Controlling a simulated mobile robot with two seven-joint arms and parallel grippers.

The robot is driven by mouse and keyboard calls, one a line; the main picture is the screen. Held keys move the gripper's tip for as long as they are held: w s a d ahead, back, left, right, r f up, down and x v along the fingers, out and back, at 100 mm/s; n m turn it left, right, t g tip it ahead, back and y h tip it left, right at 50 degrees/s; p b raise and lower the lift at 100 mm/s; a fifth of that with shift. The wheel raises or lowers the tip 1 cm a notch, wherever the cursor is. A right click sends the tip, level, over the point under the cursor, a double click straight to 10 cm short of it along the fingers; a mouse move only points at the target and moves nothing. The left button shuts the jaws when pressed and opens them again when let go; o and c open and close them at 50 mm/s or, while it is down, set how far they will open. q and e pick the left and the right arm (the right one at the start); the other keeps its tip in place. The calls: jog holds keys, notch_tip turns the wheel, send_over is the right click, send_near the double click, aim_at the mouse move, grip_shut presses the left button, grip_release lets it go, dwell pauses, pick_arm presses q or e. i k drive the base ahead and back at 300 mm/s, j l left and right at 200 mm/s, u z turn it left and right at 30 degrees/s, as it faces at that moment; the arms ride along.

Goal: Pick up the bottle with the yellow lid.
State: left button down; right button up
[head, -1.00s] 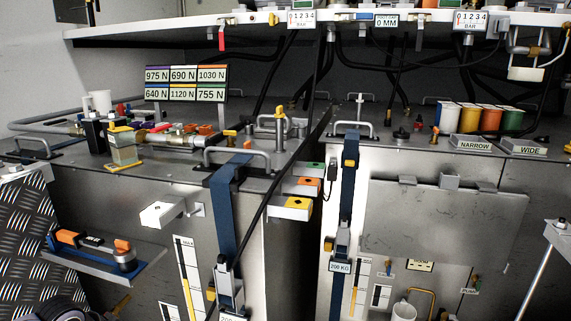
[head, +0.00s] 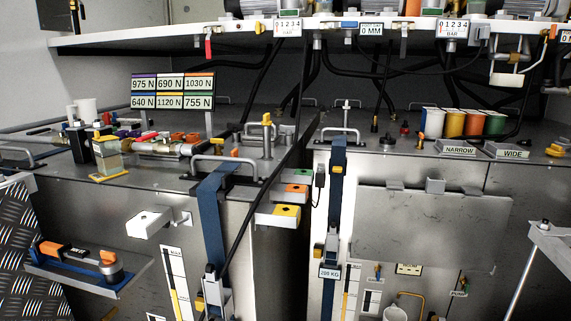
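A small squarish clear bottle (head: 108,160) with a yellow lid (head: 104,138) stands upright on top of the left tank (head: 150,195), near its front left part. A yellow strip shows at its foot. A dark block is close behind it on the left, and metal fittings are to its right. Neither of my grippers shows in the head view, so I see nothing touching the bottle.
A pipe with orange and red fittings (head: 175,143) lies right of the bottle. A label board (head: 172,91) stands behind. A blue strap (head: 213,225) and metal handles cross the tank top. A shelf (head: 150,37) overhangs the back. An orange-ended tool (head: 75,254) rests on a lower ledge.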

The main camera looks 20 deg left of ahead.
aim_at(108, 155)
jog(key=u, duration=1.6)
